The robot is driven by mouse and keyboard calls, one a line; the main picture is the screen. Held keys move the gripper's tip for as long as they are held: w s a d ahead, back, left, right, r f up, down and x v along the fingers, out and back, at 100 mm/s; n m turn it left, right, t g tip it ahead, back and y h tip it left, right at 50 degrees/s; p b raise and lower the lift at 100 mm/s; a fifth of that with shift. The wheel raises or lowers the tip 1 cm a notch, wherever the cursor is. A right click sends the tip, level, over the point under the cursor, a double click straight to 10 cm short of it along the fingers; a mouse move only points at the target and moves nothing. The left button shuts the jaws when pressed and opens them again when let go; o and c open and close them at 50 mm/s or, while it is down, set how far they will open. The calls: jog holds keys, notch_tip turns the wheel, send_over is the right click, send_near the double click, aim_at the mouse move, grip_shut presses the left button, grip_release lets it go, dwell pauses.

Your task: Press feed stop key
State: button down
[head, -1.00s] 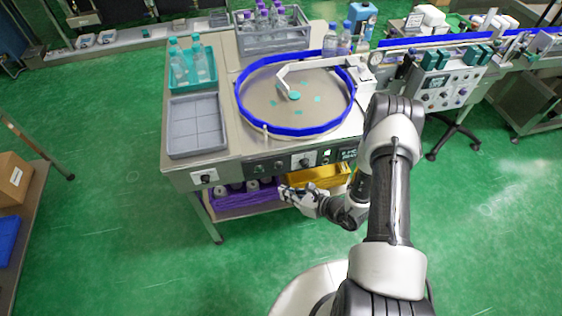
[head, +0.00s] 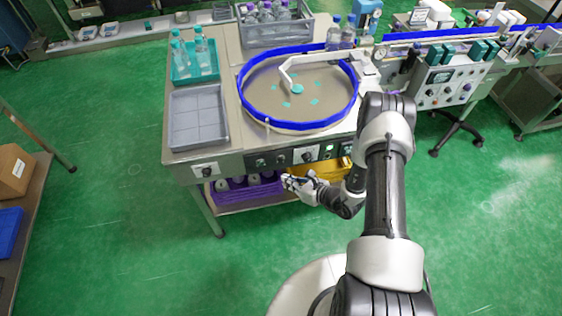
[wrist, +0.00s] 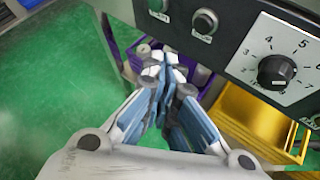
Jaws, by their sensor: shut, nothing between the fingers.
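In the head view the pair shows as a left button (head: 261,162) and a right button (head: 281,160). My gripper (wrist: 165,68) is shut and empty, its tips below and in front of the panel, apart from both buttons. It also shows in the head view (head: 287,182).
A numbered dial (wrist: 277,70) is right of the buttons. A purple crate (head: 232,192) and a yellow bin (head: 322,170) stand on the shelf under the panel. A blue-rimmed round table (head: 300,128) and a grey tray (head: 197,120) are on top. Green floor is free in front.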

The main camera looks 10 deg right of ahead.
jog(key=shift+w+b, duration=0.75)
jog(key=shift+w, duration=1.5)
jog(key=shift+w+b, duration=0.3)
jog(key=shift+w, duration=0.55)
dwell(0.5)
jog(key=shift+s, duration=0.85)
jog(key=shift+s+p, duration=0.4)
jog(key=shift+s, duration=2.15)
